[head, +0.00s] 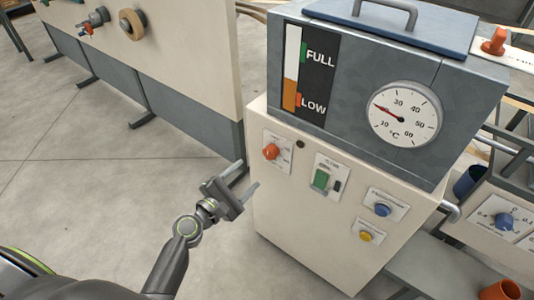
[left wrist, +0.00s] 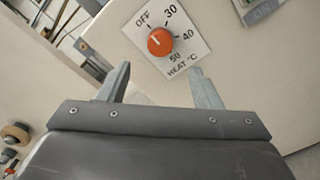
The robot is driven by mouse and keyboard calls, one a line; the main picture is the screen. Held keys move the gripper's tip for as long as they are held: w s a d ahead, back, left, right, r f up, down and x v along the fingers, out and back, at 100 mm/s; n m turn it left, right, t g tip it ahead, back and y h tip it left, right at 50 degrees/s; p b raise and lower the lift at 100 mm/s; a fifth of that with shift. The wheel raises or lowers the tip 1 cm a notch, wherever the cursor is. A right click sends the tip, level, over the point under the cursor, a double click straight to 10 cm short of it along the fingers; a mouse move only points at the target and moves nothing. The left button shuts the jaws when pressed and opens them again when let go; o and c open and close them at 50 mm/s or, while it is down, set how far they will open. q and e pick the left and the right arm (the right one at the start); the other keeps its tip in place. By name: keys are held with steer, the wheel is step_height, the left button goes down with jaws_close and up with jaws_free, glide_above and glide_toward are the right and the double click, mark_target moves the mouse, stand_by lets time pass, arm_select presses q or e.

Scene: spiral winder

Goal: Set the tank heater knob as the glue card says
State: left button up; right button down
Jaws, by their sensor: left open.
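The orange tank heater knob (head: 271,151) sits on a white plate on the cream cabinet front, below the grey tank. In the left wrist view the knob (left wrist: 160,41) has a white mark that points towards OFF; the plate (left wrist: 187,57) also reads 30, 40, 50 and HEAT °C. My left gripper (head: 248,176) is open and empty, in front of the cabinet, below and left of the knob. In the left wrist view its fingers (left wrist: 160,70) spread below the knob, apart from it. My right gripper is not in view. I cannot make out a glue card.
The tank has a level strip (head: 291,70) and a thermometer dial (head: 402,115) with its needle between 10 and 30. A green switch (head: 321,179), a blue button (head: 382,209) and a yellow button (head: 365,236) are right of the knob.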

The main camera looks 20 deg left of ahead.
mark_target(267, 156)
arm_select(q)
steer(key=x, duration=1)
steer(key=shift+w+f, duration=0.1)
steer(key=shift+w, duration=0.15)
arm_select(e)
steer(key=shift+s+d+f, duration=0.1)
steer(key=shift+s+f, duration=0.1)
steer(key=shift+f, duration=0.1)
arm_select(q)
steer(key=c, duration=1)
